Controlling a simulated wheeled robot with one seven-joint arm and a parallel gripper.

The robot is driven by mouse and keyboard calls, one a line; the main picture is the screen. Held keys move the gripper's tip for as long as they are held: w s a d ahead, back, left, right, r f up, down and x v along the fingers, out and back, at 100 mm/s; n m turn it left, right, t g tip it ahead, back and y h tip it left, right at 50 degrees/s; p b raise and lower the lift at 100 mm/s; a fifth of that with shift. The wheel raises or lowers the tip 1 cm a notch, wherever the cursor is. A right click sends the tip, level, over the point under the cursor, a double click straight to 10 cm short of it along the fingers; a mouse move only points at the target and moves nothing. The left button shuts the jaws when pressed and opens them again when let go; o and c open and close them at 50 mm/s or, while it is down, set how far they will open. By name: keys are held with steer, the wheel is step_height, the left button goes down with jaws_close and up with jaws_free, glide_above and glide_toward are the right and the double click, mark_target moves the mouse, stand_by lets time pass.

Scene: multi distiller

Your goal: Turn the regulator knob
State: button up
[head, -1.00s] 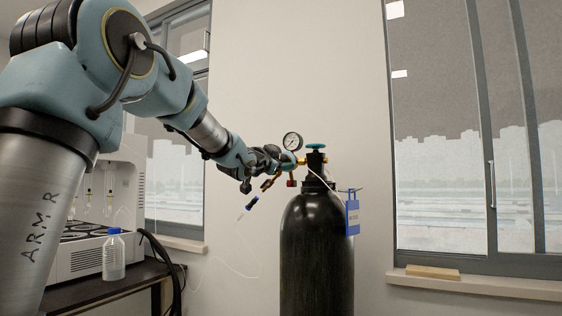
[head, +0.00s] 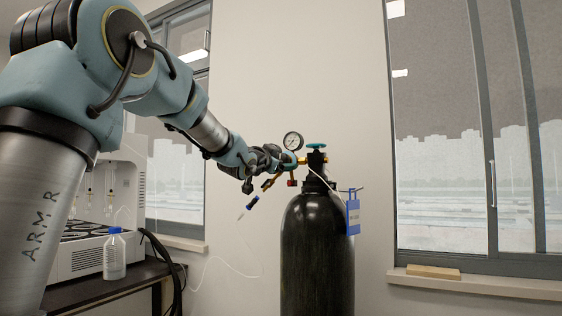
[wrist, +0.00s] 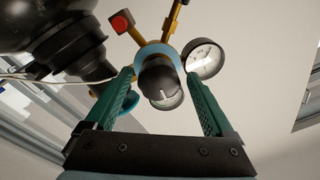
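The black regulator knob (wrist: 158,77) faces the wrist camera, in front of the blue regulator body. My gripper (wrist: 160,80) is open, with one green finger on each side of the knob. A narrow gap shows between the knob and each finger; contact cannot be told for certain. In the head view my gripper (head: 281,160) is at the regulator, left of the cylinder's neck, and hides the knob. A round pressure gauge (head: 293,141) stands just above it. A second gauge (wrist: 205,59) is right of the knob in the wrist view.
A thin tube hangs below the regulator. A bench with white equipment (head: 95,250) and a bottle (head: 114,255) is at left.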

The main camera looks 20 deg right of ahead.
steer(key=b+v, duration=0.2)
steer(key=v, duration=0.8)
steer(key=shift+s+a, duration=0.3)
steer(key=w+a+f+n+g+y+p, duration=0.3)
steer(key=a+f+n+y, duration=0.7)
steer(key=a+f, duration=1.2)
steer(key=s+a+f+n+g+y+p, duration=0.1)
steer(key=s+a+f+g, duration=0.1)
steer(key=s+a+f, duration=0.2)
steer(key=s+a+f+n+g+y+p, duration=0.2)
steer(key=s+f, duration=0.3)
steer(key=s, duration=0.4)
steer(key=s+a+f+n+g+y+p, duration=0.1)
steer(key=s+a+f+n+g, duration=0.1)
steer(key=s+a+f, duration=0.3)
steer(key=shift+s+a+f+g, duration=0.3)
steer(key=shift+s+a+g, duration=0.1)
steer(key=shift+s+g, duration=0.4)
